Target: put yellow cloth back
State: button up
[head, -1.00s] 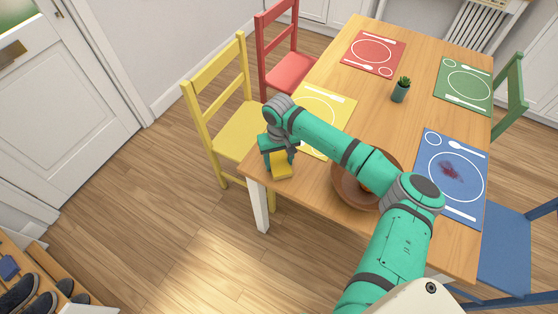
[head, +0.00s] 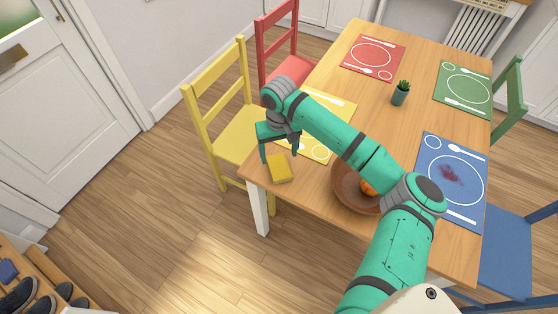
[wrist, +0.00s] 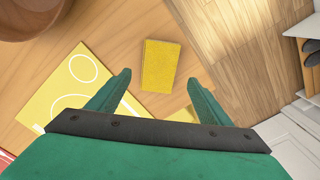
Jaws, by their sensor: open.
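The yellow cloth (head: 279,168) is a small folded block lying flat on the wooden table near its front left corner. It also shows in the wrist view (wrist: 160,65), beyond my fingertips and roughly between them. My gripper (head: 279,150) is open and empty, above the table and just behind the cloth, apart from it. In the wrist view its two green fingers (wrist: 160,80) are spread wide with nothing between them.
The yellow placemat (head: 325,105) lies partly under my arm. A brown bowl (head: 345,190) with orange fruit stands right of the cloth. A small potted plant (head: 400,95) stands farther back. The blue placemat (head: 462,205) has a dark red stain. The yellow chair (head: 235,135) is beside the table's left edge.

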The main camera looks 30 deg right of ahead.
notch_tip(320, 180, up, 5)
jog(key=w+a+f+n+t+y, duration=0.1)
jog(key=w+a+t+y, duration=0.3)
jog(key=a, duration=0.9)
jog(key=w+a+f+n+t+y, duration=0.1)
jog(key=w+a+t+y, duration=0.1)
jog(key=w+a, duration=0.8)
jog(key=s+a+r+m+t+y, duration=0.1)
jog(key=s+a+t, duration=0.15)
jog(key=a, duration=0.65)
jog(key=s+a+r+m+t+y, duration=0.15)
jog(key=a+t, duration=0.25)
jog(key=a, duration=0.6)
jog(key=s+d+f+m+t+h, duration=0.1)
jog(key=s+d+f+m+h, duration=0.25)
jog(key=s, duration=0.95)
jog(key=s+d+f+t+h, duration=0.2)
jog(key=s+f+h, duration=0.2)
jog(key=s+f, duration=0.55)
jog(key=s+d+r+n, duration=0.2)
jog(key=s+d, duration=0.1)
jog(key=s, duration=0.4)
jog(key=s+d+r+n, duration=0.2)
jog(key=s+r, duration=0.1)
jog(key=s, duration=0.4)
jog(key=s+d+r+n+h, duration=0.1)
jog(key=s+d+r+n, duration=0.2)
jog(key=s, duration=0.5)
jog(key=shift+d, duration=0.35)
